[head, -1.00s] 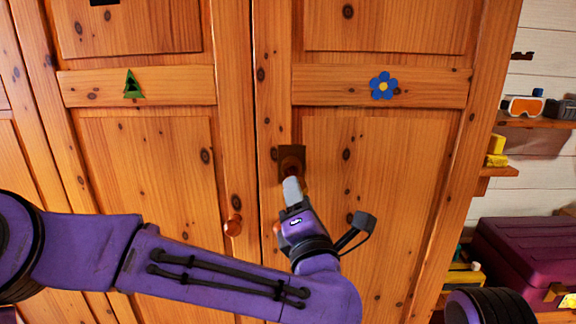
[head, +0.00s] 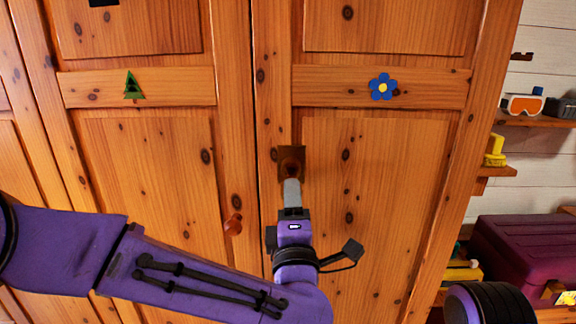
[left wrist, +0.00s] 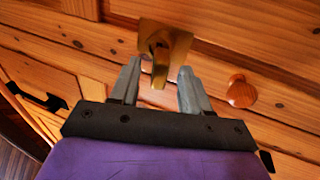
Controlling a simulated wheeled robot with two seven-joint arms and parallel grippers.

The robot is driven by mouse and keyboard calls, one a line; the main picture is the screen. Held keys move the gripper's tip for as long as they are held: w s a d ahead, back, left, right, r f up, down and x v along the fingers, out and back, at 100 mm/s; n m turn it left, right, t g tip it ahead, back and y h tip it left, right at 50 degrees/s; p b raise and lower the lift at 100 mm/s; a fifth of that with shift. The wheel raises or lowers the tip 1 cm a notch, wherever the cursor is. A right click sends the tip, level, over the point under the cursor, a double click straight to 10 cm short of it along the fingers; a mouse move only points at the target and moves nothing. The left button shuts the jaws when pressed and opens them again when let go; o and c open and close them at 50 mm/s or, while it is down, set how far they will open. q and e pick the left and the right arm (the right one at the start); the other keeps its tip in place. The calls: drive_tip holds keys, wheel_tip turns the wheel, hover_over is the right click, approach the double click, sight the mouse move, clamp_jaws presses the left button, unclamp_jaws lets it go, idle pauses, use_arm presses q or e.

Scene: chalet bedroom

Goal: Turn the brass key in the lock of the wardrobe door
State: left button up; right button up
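The brass key (left wrist: 158,66) stands out from its square lock plate (left wrist: 180,40) in the left wrist view. The plate also shows on the right wardrobe door (head: 291,155) in the head view, near the gap between the doors. My left gripper (left wrist: 160,88) is open, with one finger on each side of the key and a visible gap to each. In the head view my left gripper (head: 291,188) sits just below and in front of the plate and hides most of the key. My right gripper is out of view.
A round wooden knob (head: 233,224) sits on the left door, close to my left gripper. A blue flower (head: 382,86) and a green tree (head: 133,86) decorate the doors. At right are shelves (head: 535,121) and a maroon case (head: 520,255).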

use_arm(q)
drive_tip(key=shift+f, duration=0.1)
drive_tip(key=shift+s+d+f+m+h+b, duration=1.1)
drive_tip(key=shift+s+f+b, duration=0.3)
drive_tip(key=shift+s, duration=2.4)
drive_tip(key=a+f+m+g, duration=0.3)
drive_tip(key=a+f, duration=0.2)
drive_tip(key=f, duration=0.6)
drive_tip(key=a+f+m+g+p, duration=0.1)
drive_tip(key=a+f+m+g, duration=0.25)
drive_tip(key=f, duration=0.65)
drive_tip(key=a+f+m+g, duration=0.25)
drive_tip(key=a+f, duration=0.25)
drive_tip(key=f, duration=0.6)
drive_tip(key=s+a+f+g+y, duration=0.1)
drive_tip(key=s+a+f+g, duration=0.2)
drive_tip(key=s+a+f, duration=0.2)
drive_tip(key=s+a+f+g+y+p, duration=0.1)
drive_tip(key=s+a+f+g, duration=0.2)
drive_tip(key=s+a+f, duration=0.3)
drive_tip(key=s+a+f+m+g+y, duration=0.1)
drive_tip(key=s+a+f, duration=0.5)
drive_tip(key=s, duration=0.7)
drive_tip(key=shift+s+a+f+g+y, duration=0.25)
drive_tip(key=shift+a+g+y, duration=0.25)
drive_tip(key=shift+g, duration=0.6)
